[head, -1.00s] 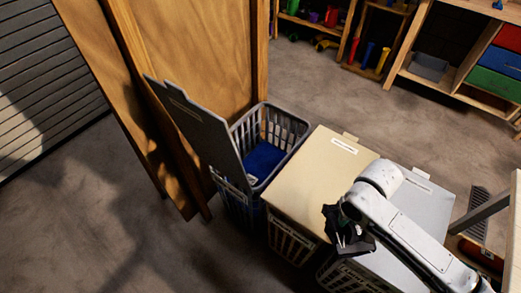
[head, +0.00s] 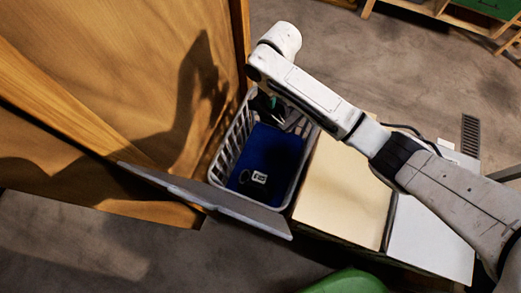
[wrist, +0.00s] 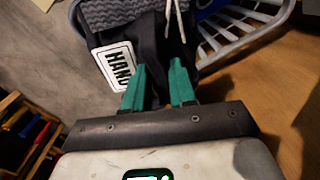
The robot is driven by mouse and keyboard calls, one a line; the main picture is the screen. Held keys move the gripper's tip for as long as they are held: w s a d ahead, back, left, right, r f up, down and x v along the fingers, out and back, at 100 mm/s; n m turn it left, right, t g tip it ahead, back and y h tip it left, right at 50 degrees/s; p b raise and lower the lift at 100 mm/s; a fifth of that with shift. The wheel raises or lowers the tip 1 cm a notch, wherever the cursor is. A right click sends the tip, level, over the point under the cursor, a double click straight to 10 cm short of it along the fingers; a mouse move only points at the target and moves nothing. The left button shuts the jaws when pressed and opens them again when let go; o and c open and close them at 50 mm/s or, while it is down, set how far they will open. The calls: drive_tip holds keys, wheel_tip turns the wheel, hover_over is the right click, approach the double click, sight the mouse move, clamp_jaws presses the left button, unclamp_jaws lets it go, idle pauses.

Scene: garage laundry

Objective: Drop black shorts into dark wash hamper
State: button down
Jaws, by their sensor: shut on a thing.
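The black shorts (wrist: 148,42), dark cloth with a grey ribbed waistband and pale drawstrings, hang at the green fingertips of my gripper (wrist: 160,82). A white tag reading "HAND" (wrist: 116,66) is beside the cloth. In the head view my gripper (head: 272,104) is partly hidden by my arm, over the far end of the open hamper (head: 229,150). The hamper's slatted grey rim also shows in the wrist view (wrist: 243,32). Its grey lid (head: 215,199) is open on the near side. Blue cloth (head: 270,150) and a small white label (head: 259,178) lie inside.
A cream-lidded hamper (head: 343,190) and a grey-white-lidded one (head: 430,238) stand closed to the right. A wooden panel (head: 120,70) stands close on the left. A green object (head: 345,282) is at the bottom edge. Shelving (head: 450,12) is at the far back.

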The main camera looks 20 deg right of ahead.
sight(273, 122)
drive_tip(key=a+f+n, duration=0.1)
drive_tip(key=s+a+f+n, duration=0.1)
drive_tip(key=a+f+n+p, duration=0.1)
drive_tip(key=f, duration=0.1)
drive_tip(key=shift+s, duration=0.3)
drive_tip(key=s+f+n, duration=0.2)
drive_tip(key=s+f, duration=0.1)
drive_tip(key=shift+s+f, duration=0.25)
drive_tip(key=shift+f, duration=0.15)
wheel_tip(273, 122, down, 6)
drive_tip(key=b, duration=0.5)
drive_tip(key=shift+s, duration=0.1)
drive_tip(key=c, duration=0.8)
unclamp_jaws()
drive_tip(key=shift+c, duration=0.2)
drive_tip(key=shift+f, duration=0.1)
wheel_tip(273, 122, up, 11)
drive_tip(key=shift+f, duration=0.1)
